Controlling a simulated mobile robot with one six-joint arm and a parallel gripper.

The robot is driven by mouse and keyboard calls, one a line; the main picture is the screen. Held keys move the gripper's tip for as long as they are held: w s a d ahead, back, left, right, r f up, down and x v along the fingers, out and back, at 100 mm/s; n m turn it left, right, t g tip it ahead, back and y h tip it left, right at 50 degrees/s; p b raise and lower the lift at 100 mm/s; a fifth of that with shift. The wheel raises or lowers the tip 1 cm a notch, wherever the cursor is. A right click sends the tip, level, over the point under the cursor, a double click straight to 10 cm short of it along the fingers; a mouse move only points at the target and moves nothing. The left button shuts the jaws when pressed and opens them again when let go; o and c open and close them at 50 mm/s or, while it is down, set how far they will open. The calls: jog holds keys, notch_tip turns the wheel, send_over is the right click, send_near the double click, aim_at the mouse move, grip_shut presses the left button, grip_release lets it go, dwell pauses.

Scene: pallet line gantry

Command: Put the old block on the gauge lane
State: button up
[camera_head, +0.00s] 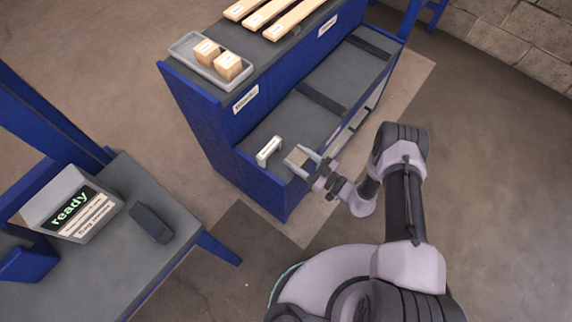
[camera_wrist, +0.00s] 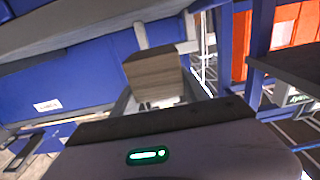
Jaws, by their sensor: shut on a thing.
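My gripper (camera_head: 303,160) is shut on a weathered grey-brown wooden block (camera_head: 300,156). The block also shows in the wrist view (camera_wrist: 153,74), between the fingers. In the head view the gripper and block are over the near end of the lower grey deck (camera_head: 322,92) of the blue bench. Whether the block touches the deck I cannot tell. A small white gauge-like bracket (camera_head: 268,151) stands on that deck just left of the block. I cannot read which surface is named the gauge lane.
A grey tray (camera_head: 184,52) on the upper ledge holds two paler blocks (camera_head: 228,66), with several wooden boards (camera_head: 284,18) behind. Dark strips (camera_head: 320,98) cross the lower deck. A table (camera_head: 178,232) at left bears a "ready" display (camera_head: 72,207) and a dark device (camera_head: 150,222).

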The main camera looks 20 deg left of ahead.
jog(key=a, duration=0.2)
jog(key=s+a, duration=0.1)
jog(key=a, duration=0.1)
jog(key=shift+s+f, duration=0.1)
jog(key=shift+f, duration=0.15)
jog(key=f+b, duration=0.2)
jog(key=f, duration=0.1)
jog(key=shift+d+f, duration=0.2)
jog(key=shift+f+b, duration=0.2)
jog(key=shift+b, duration=0.2)
jog(key=o, duration=1.5)
jog(key=shift+o, duration=0.2)
